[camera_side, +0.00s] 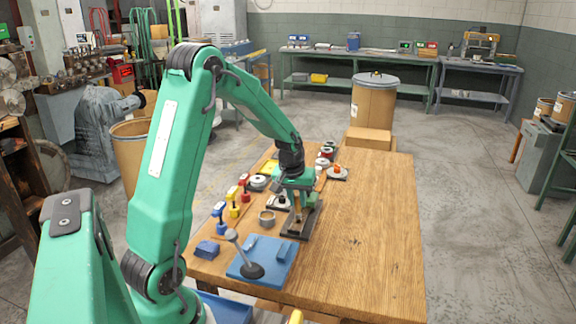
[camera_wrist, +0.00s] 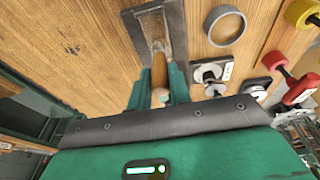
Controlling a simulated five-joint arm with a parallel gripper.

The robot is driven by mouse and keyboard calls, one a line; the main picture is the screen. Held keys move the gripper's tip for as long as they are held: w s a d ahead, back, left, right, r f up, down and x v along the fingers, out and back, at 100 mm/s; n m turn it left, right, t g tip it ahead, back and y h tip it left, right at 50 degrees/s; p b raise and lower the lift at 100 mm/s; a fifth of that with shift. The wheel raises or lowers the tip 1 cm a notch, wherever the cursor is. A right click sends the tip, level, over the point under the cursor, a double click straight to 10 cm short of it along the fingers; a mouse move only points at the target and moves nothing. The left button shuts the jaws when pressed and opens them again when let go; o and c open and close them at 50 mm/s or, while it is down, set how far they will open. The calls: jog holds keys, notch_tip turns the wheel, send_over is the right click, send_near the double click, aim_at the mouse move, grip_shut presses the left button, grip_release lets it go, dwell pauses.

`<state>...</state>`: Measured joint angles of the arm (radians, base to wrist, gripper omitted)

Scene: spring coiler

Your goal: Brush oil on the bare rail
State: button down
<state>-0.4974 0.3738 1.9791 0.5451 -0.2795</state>
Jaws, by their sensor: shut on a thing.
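My gripper (camera_side: 298,200) is shut on a brush (camera_wrist: 159,72) with a wooden handle, which points down between its teal fingers; my gripper also shows in the wrist view (camera_wrist: 160,88). A dark grey metal plate (camera_side: 304,224) lies on the wooden table under the gripper, and it also shows in the wrist view (camera_wrist: 177,28). A paler strip runs along its middle, which looks like the bare rail. The brush tip is over or on this strip; I cannot tell whether it touches. No oil film is clear to see.
A grey ring-shaped cup (camera_side: 267,218) stands left of the plate, near several coloured handled pieces (camera_side: 233,203). A blue base with a lever (camera_side: 270,262) is in front. A blue block (camera_side: 207,250) lies beside it. The table's right side is clear.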

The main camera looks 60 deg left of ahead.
jog(key=shift+w+a, duration=0.1)
jog(key=shift+a, duration=0.05)
jog(key=shift+w+a, duration=0.5)
jog(key=shift+w, duration=0.05)
jog(key=shift+w+a, duration=0.15)
dwell(0.3)
jog(key=shift+w+a, duration=0.45)
jog(key=shift+w+a, duration=0.1)
jog(key=shift+w+a, duration=0.5)
jog(key=shift+w+a+f, duration=0.1)
dwell(0.4)
jog(key=shift+w+a, duration=0.5)
